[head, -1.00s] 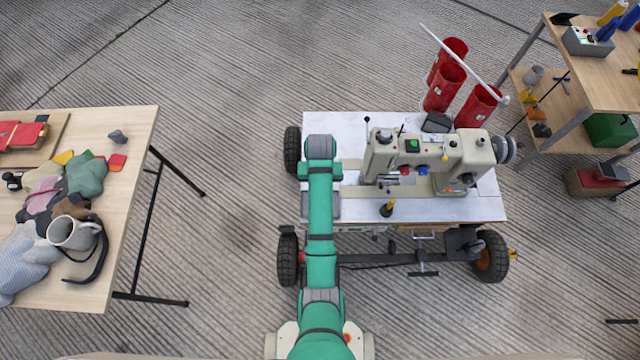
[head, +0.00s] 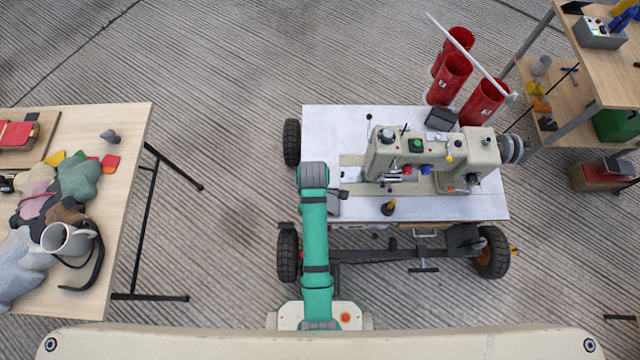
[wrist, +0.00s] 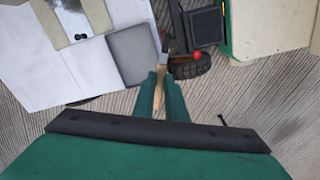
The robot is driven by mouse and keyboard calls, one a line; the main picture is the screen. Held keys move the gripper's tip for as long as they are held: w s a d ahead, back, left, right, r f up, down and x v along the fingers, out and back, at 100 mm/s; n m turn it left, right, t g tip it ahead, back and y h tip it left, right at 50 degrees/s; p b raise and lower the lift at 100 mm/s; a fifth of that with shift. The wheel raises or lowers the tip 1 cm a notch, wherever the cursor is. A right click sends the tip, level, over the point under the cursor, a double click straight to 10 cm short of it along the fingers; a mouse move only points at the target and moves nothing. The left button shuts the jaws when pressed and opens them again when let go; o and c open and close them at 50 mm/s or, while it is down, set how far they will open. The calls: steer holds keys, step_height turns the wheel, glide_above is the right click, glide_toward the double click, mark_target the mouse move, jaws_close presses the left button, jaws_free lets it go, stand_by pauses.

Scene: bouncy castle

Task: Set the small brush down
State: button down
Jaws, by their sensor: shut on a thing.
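The small brush shows in the wrist view as a slim tan handle (wrist: 158,92) between the two green fingers of my gripper (wrist: 160,82). My gripper is shut on it. Its far end is thin and hard to make out, beside a grey square pad (wrist: 130,54). In the head view my green arm reaches to the left front part of the white cart top (head: 330,122), and the arm hides the fingers and most of the brush. I cannot tell whether the brush touches the cart top.
A cream sewing machine (head: 430,155) stands on the cart. A small black and yellow item (head: 389,208) stands near its front edge. Red cylinders (head: 450,78) stand behind. A wooden table (head: 115,220) with cloths and a mug (head: 66,239) is at left. The cart's back left is clear.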

steer(key=s+n, duration=0.5)
steer(key=n, duration=0.1)
steer(key=w+f, duration=0.3)
steer(key=w, duration=0.1)
steer(key=w+f, duration=0.3)
steer(key=w, duration=0.1)
steer(key=w+d+f, duration=0.1)
steer(key=w+f, duration=0.2)
steer(key=w, duration=0.1)
steer(key=shift+w+d, duration=0.1)
steer(key=shift+w, duration=0.3)
steer(key=shift+w+f, duration=0.55)
steer(key=shift+f, duration=1.6)
steer(key=shift+f, duration=0.15)
steer(key=c, duration=2.1)
jaws_free()
